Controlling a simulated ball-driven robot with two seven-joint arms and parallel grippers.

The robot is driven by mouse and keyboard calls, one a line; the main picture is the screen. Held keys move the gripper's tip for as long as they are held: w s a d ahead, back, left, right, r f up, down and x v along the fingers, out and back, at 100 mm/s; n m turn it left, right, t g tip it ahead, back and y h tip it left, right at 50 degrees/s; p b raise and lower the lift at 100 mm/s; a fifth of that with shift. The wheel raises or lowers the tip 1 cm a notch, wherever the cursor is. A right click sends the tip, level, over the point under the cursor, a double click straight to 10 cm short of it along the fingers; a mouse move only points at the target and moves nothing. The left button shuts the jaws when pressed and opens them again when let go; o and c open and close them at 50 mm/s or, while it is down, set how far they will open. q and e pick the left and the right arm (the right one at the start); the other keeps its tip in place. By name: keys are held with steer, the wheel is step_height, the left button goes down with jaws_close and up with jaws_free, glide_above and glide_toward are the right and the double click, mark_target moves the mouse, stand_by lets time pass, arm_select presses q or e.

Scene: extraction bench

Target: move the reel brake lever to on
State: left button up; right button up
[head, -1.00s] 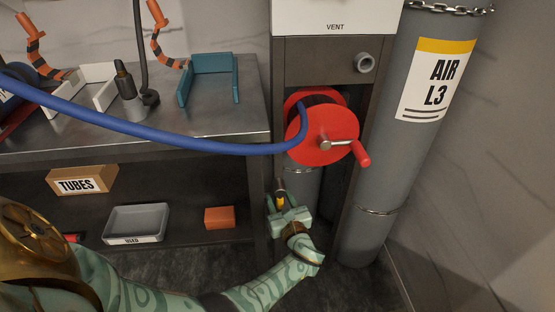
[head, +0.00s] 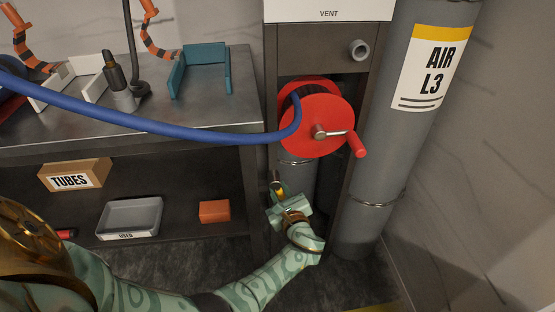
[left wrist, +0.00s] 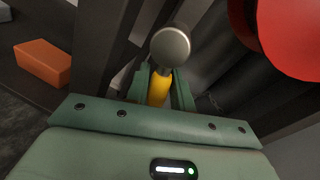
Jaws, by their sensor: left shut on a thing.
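The red hose reel (head: 315,130) with its crank handle (head: 355,143) sits in the dark cabinet under the VENT panel. Below it is the brake lever, small in the head view, with a yellow grip (left wrist: 159,90) and a round grey end (left wrist: 170,46) in the left wrist view. My left gripper (head: 277,190) is shut on the lever, one finger on each side of the yellow grip. The reel's red edge (left wrist: 290,35) shows at the upper right there. The gripper hides part of the lever, and I see no on or off marking. My right gripper is out of view.
A blue hose (head: 150,125) runs from the reel across the steel bench (head: 190,112). The AIR L3 cylinder (head: 385,150) stands right of the cabinet. The lower shelf holds a TUBES box (head: 75,175), a USED tray (head: 130,216) and an orange block (head: 214,211).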

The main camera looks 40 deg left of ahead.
arm_select(q)
steer(key=shift+w+d+r+n+h, duration=0.1)
steer(key=shift+w+d+n+h, duration=0.1)
steer(key=shift+n, duration=0.4)
steer(key=shift+w+d+r+n+h, duration=0.1)
steer(key=shift+w+d+n, duration=0.05)
steer(key=shift+n, duration=0.45)
steer(key=shift+w+d+r+n+h+b, duration=0.2)
steer(key=shift+n, duration=0.6)
steer(key=shift+w+d+r+n+h+b, duration=0.15)
steer(key=shift+w+r+n+h+b, duration=0.05)
steer(key=shift+n, duration=0.6)
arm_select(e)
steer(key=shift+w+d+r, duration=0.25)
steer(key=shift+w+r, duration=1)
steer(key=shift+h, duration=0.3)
arm_select(q)
steer(key=o, duration=0.9)
